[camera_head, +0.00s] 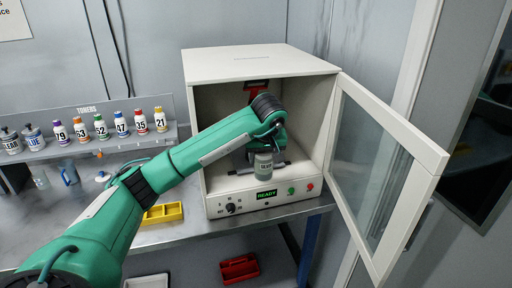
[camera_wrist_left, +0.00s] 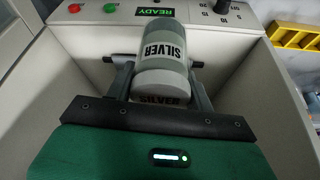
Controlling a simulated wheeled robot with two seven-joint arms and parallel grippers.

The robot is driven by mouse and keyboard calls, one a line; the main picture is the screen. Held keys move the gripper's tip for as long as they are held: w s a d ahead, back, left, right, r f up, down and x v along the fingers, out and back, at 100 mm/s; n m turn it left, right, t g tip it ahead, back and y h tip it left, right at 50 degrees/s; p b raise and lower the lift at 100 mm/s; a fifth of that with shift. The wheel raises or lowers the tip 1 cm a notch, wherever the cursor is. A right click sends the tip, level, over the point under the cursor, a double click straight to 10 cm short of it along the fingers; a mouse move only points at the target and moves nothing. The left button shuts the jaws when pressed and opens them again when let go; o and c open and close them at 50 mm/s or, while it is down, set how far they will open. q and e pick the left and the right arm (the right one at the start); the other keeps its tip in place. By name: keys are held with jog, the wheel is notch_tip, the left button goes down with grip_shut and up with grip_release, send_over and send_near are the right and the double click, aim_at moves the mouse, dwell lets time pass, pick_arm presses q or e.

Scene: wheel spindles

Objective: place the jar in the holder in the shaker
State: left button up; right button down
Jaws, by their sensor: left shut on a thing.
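The jar (camera_wrist_left: 165,53), grey with a pale label reading SILVER, is held between the fingers of my left gripper (camera_wrist_left: 160,78) in the left wrist view. In the head view the jar (camera_head: 263,166) is inside the open white shaker (camera_head: 262,62), low and near its front panel. My left gripper (camera_head: 263,154) reaches in from the left and is shut on the jar. My arm and gripper hide much of the shaker's inside. I cannot clearly make out the holder or tell whether the jar touches it. My right gripper is not in view.
The shaker's glazed door (camera_head: 375,170) stands wide open to the right. Its front panel shows a green READY display (camera_head: 266,194). A shelf (camera_head: 85,148) of several toner bottles is at the left. A yellow tray (camera_head: 163,213) lies on the bench beside the shaker.

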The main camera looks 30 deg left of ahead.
pick_arm(q)
jog(key=w+a+f+p, duration=0.1)
jog(key=w+a+p, duration=0.1)
jog(key=w+a, duration=0.1)
jog(key=w+a+f+p, duration=0.1)
jog(key=w+a+p, duration=0.1)
jog(key=w+a, duration=0.2)
jog(key=w+a+f+p, duration=0.1)
jog(key=w+a+p, duration=0.2)
jog(key=w, duration=0.3)
jog(key=shift+w+a, duration=0.2)
jog(key=shift+a, duration=0.5)
jog(key=shift+f, duration=0.2)
jog(key=o, duration=1.2)
